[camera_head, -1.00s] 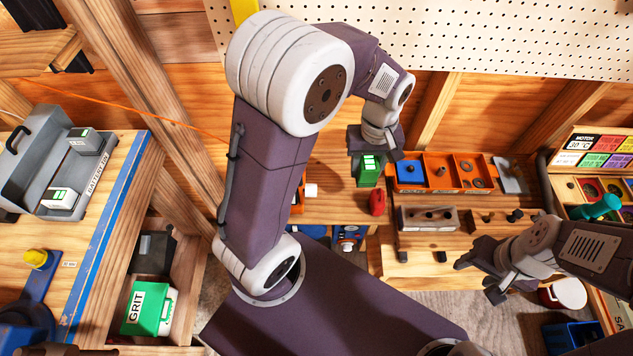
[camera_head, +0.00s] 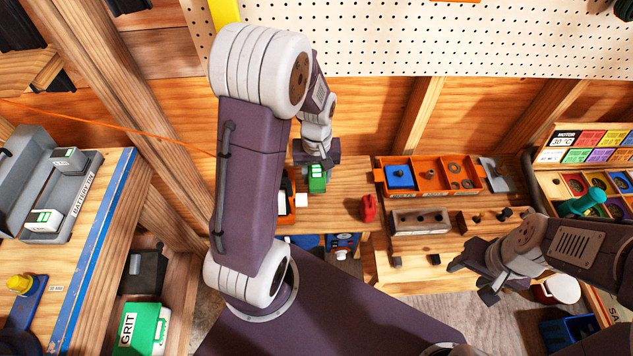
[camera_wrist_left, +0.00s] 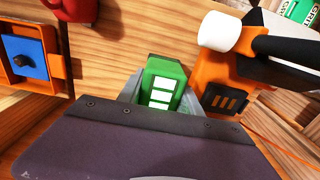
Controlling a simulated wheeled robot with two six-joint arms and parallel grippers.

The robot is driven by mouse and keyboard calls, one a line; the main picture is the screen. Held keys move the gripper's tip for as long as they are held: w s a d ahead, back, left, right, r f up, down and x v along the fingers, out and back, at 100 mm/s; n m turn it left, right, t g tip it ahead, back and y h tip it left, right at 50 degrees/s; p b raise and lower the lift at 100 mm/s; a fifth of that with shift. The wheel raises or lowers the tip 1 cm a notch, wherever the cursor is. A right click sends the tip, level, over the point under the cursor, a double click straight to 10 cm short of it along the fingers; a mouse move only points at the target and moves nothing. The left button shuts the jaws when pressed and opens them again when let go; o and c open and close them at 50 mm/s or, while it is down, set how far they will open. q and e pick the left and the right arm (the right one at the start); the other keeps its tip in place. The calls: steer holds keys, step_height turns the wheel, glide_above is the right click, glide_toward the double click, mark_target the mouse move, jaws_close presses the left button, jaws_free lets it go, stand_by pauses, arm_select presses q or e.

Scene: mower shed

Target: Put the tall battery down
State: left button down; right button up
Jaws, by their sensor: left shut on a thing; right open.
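The tall battery (camera_head: 317,178) is a green block with white bars on its face. My left gripper (camera_head: 316,164) is shut on it, over the back bench. In the left wrist view the battery (camera_wrist_left: 161,84) sits between the grey fingers, beside an orange tool with a white cap (camera_wrist_left: 226,32). I cannot tell whether its base touches the bench. My right gripper (camera_head: 470,272) is open and empty, in front of the wooden blocks at the right.
A red object (camera_head: 368,208) stands on the bench right of the battery. The orange tray (camera_head: 436,190) with a blue block is further right. Bare bench (camera_head: 347,180) lies between. Two batteries sit in the grey battery bay (camera_head: 88,190) at the left.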

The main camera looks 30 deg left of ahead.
mark_target(317, 184)
arm_select(q)
step_height(317, 184, down, 3)
steer(key=shift+f, duration=0.25)
steer(key=shift+f, duration=0.15)
steer(key=c, duration=0.8)
jaws_free()
